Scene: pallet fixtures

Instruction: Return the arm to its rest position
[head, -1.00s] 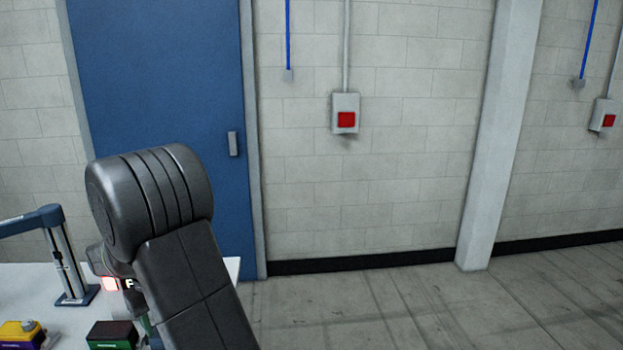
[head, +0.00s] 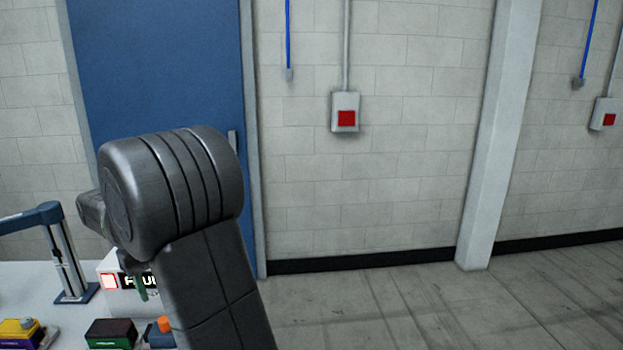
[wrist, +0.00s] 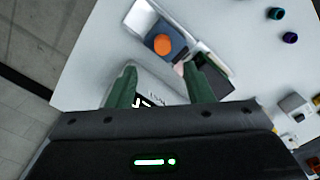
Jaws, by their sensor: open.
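My arm stands raised at the left of the head view, its dark grey elbow in front of the blue door. My gripper (wrist: 160,68) shows in the wrist view with its two green fingers apart and nothing held between them. It hangs above the white table (wrist: 100,65). In the head view one green finger (head: 141,290) shows beside the arm; the rest of the gripper is hidden behind the arm.
A white box (head: 112,268) with a red square and black label stands on the table near my gripper. The floor at right is clear.

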